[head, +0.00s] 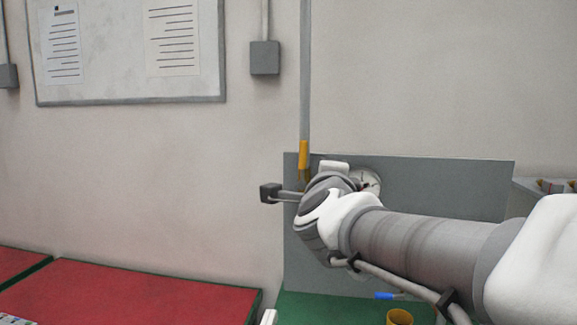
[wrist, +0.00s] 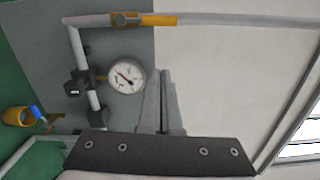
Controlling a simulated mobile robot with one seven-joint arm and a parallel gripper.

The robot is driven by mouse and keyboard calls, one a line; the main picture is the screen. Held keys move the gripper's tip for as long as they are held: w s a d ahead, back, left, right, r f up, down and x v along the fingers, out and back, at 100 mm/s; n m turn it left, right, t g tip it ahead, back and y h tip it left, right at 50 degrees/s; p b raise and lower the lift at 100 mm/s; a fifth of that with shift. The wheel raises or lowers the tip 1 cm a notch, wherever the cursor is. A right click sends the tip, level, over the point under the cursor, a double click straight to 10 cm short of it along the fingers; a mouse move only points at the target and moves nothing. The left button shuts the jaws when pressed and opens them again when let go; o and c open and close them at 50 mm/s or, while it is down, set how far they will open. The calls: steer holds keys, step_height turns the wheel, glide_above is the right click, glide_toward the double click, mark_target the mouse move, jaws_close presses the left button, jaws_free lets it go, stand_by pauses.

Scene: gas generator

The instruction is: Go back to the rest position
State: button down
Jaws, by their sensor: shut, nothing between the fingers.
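My gripper (wrist: 163,73) shows in the wrist view with its two grey fingers together and nothing between them. It points toward the bare wall, beside the edge of the grey panel (wrist: 112,39). The round pressure gauge (wrist: 125,76) lies to the left of the fingers in that view, apart from them. In the head view my arm reaches in from the right across the panel (head: 450,185), and its wrist hides the gripper. The gauge (head: 371,180) is partly hidden behind the wrist there.
A pipe (head: 305,70) with a yellow valve handle (head: 303,155) runs up the wall. The handle (wrist: 159,20) lies along the pipe. A yellow cup (head: 399,317) and a blue-handled tool (head: 384,296) are below my arm. Red-topped tables (head: 130,298) stand left.

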steer(key=s+a+f+n+g+y, duration=0.3)
steer(key=s+f+n+g+y, duration=0.25)
steer(key=s+f+n, duration=0.55)
steer(key=s+d+f+n+g+h, duration=0.1)
steer(key=s+d+f+n+g, duration=0.2)
steer(key=s, duration=0.4)
steer(key=s+d+f+n+g+h+p, duration=0.1)
steer(key=s+d+f+n+g+h, duration=0.1)
steer(key=s+d+f+n, duration=0.3)
step_height(320, 180, down, 3)
steer(key=shift+s+d+r+n+g, duration=0.15)
steer(key=shift+s+d+n+g, duration=0.1)
steer(key=shift+s+n+g, duration=0.75)
